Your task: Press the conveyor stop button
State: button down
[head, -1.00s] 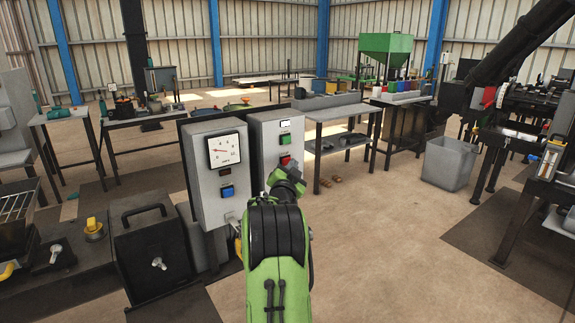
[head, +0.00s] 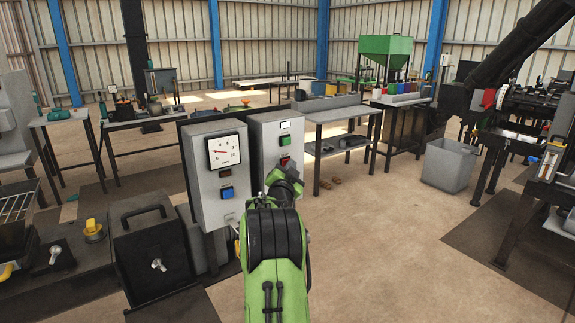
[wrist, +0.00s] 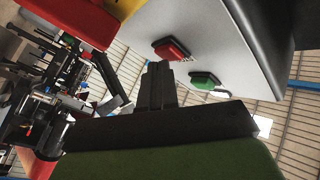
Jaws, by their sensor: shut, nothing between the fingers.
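The right grey control box (head: 262,150) carries a green button (head: 285,140) and, below it, a red button (head: 285,160), which fits the stop button. In the wrist view the red button (wrist: 172,49) and green button (wrist: 205,80) stand out from the grey panel (wrist: 215,40). My gripper (wrist: 158,68) is shut and empty, its fingertips close to the red button. I cannot tell whether they touch it. In the head view my arm hides the fingertips and the lower part of the box.
A second grey box (head: 205,188) with a dial gauge and a blue button stands just left. In the wrist view, a yellow part (wrist: 118,8) and a red part (wrist: 70,20) lie at upper left. A grey bin (head: 448,164) stands right, with open floor before it.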

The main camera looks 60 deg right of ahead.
dwell(0.4)
jog(key=shift+s+a+b, duration=0.35)
jog(key=shift+s+b, duration=0.35)
jog(key=shift+b, duration=0.25)
jog(key=s+b, duration=0.1)
jog(key=s+a+b, duration=0.1)
jog(key=s, duration=0.1)
jog(key=s+a+b, duration=0.1)
jog(key=shift+s+a+b, duration=0.15)
jog(key=shift+s+b, duration=0.05)
jog(key=shift+b, duration=0.15)
dwell(0.3)
